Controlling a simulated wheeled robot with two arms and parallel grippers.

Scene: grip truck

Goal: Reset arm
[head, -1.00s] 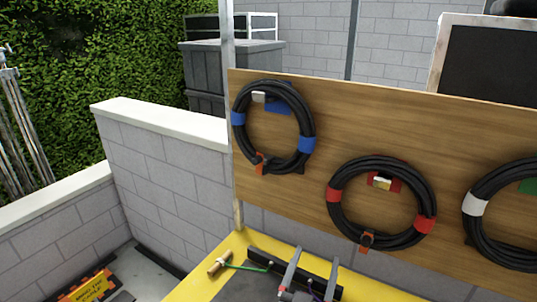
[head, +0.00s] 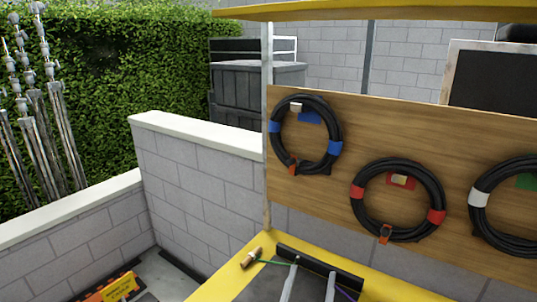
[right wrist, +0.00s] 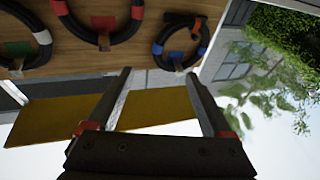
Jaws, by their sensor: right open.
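My right gripper (head: 312,268) is at the bottom edge of the head view, its two fingers apart over the yellow-edged table (head: 233,266). In the right wrist view the same gripper (right wrist: 155,75) is open with nothing between its fingers. A wooden board behind the table (head: 290,193) carries a cable coil with blue bands (head: 275,122), one with red bands (head: 357,210) and one with white bands (head: 476,215). My left gripper is not in view.
A small brown-handled item (head: 251,258) with a green cord lies on the table beside a dark bar (head: 335,267). A yellow overhang (head: 390,12) crosses the top. A grey block wall (head: 200,175) stands at left, with a warning sign (head: 118,288) on the floor below.

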